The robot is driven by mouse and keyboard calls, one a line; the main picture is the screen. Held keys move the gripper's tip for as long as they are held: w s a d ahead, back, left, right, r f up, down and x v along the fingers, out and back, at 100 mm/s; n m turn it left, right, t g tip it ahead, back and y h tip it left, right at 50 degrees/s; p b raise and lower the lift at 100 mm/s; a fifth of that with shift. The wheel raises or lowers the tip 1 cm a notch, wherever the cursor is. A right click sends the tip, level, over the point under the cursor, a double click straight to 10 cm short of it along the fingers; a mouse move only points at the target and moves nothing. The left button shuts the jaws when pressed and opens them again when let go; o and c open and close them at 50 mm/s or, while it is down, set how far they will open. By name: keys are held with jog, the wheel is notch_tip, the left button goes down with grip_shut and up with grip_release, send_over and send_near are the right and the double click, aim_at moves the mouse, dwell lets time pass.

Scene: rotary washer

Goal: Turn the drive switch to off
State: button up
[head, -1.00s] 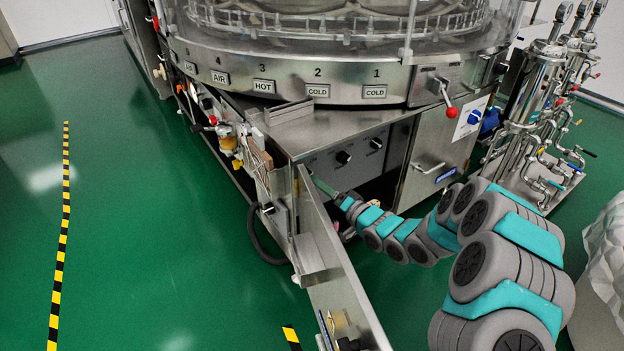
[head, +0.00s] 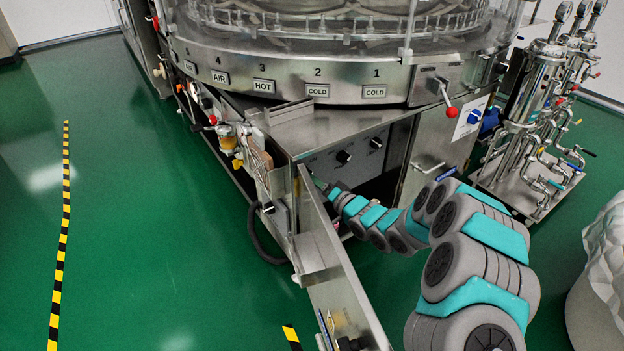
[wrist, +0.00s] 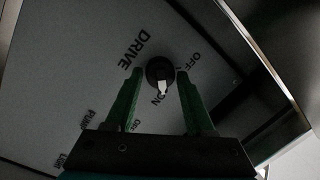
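The drive switch (wrist: 157,70) is a round dark knob with a white pointer, on a grey panel in the wrist view. The word DRIVE is printed to its left, OFF at its upper right and ON just below. The white pointer points down toward ON. My gripper (wrist: 159,73) is open, its green fingers on either side of the knob. I cannot tell whether the fingertips touch it. In the head view my gripper is mostly hidden behind the open metal door; I cannot make out the drive switch there.
The open metal door (head: 335,275) stands close to the left of my arm. Two black knobs show on the grey panel (head: 325,166) under the washer's steel top. A cabinet (head: 437,145) stands to the right. Green floor is clear at left.

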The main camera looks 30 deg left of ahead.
grip_shut()
dwell(0.4)
jog(key=shift+s+a+r+n+t+h+b, duration=0.1)
jog(key=shift+n+t+h+b, duration=0.2)
jog(key=shift+n+b, duration=2)
jog(key=shift+d+n+t+h+b, duration=0.15)
jog(key=shift+n+h+b, duration=0.3)
jog(key=shift+n+b, duration=1.85)
jog(key=shift+s+a+r+n+t+h+b, duration=0.25)
jog(key=shift+n+b, duration=0.75)
jog(key=shift+n, duration=2.5)
jog(key=shift+w+d+f, duration=0.1)
jog(key=shift+w+f, duration=0.05)
jog(key=shift+w, duration=0.05)
